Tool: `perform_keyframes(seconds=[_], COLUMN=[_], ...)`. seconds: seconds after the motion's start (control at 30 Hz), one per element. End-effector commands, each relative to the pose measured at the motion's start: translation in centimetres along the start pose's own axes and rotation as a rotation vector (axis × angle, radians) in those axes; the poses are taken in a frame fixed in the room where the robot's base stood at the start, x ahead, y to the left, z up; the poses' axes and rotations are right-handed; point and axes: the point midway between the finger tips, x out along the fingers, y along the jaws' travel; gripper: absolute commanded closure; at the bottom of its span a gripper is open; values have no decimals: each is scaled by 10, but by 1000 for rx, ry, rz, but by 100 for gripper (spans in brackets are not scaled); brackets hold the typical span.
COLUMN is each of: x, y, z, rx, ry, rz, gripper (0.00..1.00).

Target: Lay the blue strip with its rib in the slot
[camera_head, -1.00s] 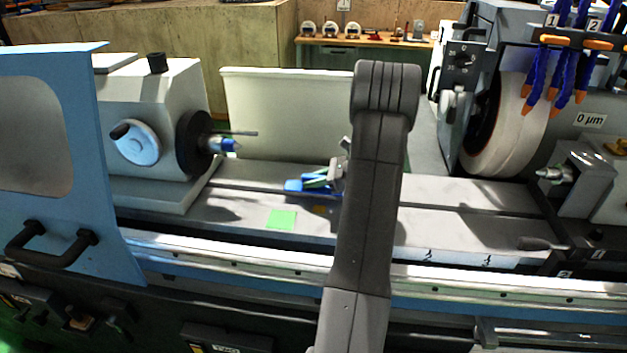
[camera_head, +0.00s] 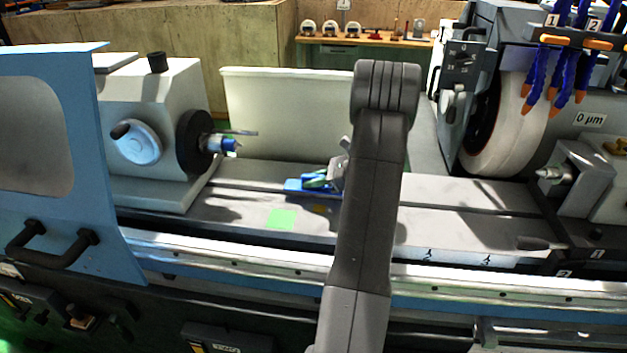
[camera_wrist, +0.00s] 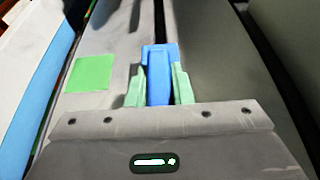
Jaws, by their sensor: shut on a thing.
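My gripper (camera_wrist: 160,88) has pale green fingers and is shut on the blue strip (camera_wrist: 159,60), one finger on each side. The strip points away from the wrist along the grey machine table. In the head view the blue strip (camera_head: 296,185) shows low over or on the table, left of my arm. Its rib is hidden underneath, so I cannot tell whether it sits in the slot.
A green square (camera_head: 282,219) lies on the table in front of the strip. The workhead (camera_head: 160,135) stands left, the grinding wheel (camera_head: 510,125) and tailstock (camera_head: 575,180) right. A pale guard panel (camera_head: 285,110) rises behind.

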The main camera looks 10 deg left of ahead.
Motion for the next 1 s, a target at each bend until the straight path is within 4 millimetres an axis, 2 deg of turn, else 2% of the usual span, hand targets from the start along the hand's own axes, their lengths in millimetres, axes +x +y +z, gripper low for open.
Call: perform_keyframes(seconds=[0.47, 1.0], x=[0, 5], y=[0, 0], z=[-1, -13], rx=[0, 0], ry=[0, 0], rz=[0, 0], gripper=[100, 100])
